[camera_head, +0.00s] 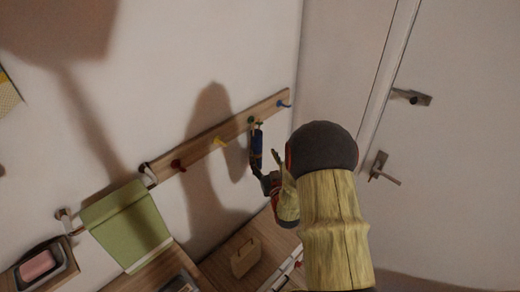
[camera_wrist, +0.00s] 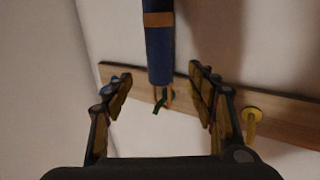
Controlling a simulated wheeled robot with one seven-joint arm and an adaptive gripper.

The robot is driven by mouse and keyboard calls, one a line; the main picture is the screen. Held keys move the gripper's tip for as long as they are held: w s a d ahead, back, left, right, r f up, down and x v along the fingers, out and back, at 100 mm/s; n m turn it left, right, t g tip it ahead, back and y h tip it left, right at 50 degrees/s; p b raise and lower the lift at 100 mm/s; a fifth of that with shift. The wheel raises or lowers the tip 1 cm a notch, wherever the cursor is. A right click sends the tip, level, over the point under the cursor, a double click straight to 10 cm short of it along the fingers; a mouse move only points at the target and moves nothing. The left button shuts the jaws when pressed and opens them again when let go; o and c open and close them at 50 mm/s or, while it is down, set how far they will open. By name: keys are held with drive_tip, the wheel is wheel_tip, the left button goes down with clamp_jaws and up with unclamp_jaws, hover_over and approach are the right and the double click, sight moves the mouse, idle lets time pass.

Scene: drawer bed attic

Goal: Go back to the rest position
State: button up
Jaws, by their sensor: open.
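A dark blue object with a brown band (camera_head: 257,148) hangs below the green hook (camera_head: 251,119) of the wooden wall rail (camera_head: 200,150). In the wrist view, the blue object (camera_wrist: 159,50) is seen near the green hook (camera_wrist: 162,99), with thin orange-brown strands at its hook end. My gripper (camera_head: 264,168) is close to it in the head view. In the wrist view, my gripper (camera_wrist: 160,88) is open, its fingers spread on both sides of the object's hook end with gaps showing. Part of the gripper is hidden by my arm in the head view.
Other hooks on the rail are blue (camera_head: 284,104), yellow (camera_head: 219,141) and red (camera_head: 178,164). A green container (camera_head: 125,225) hangs at lower left, near a box with a pink item (camera_head: 38,265). A wooden block (camera_head: 244,257) lies below. A door (camera_head: 450,150) stands right.

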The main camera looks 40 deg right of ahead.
drive_tip(key=shift+v, duration=0.85)
drive_tip(key=s+a+f+g+y, duration=0.4)
drive_tip(key=s+f+g, duration=0.55)
drive_tip(key=f, duration=0.45)
drive_tip(key=s+a+r+n+y+b, duration=0.1)
drive_tip(key=s+a+r, duration=0.3)
drive_tip(key=a+r, duration=0.4)
drive_tip(key=s+a+r+n+y+b, duration=0.1)
drive_tip(key=s+a+r, duration=0.3)
drive_tip(key=a+r, duration=0.5)
drive_tip(key=s+a+r+n+g+y+b, duration=0.1)
drive_tip(key=s+a+r+n+b, duration=0.2)
drive_tip(key=a+r, duration=0.6)
drive_tip(key=shift+s+a+y, duration=0.4)
drive_tip(key=shift+s+a, duration=0.4)
drive_tip(key=shift+s, duration=0.1)
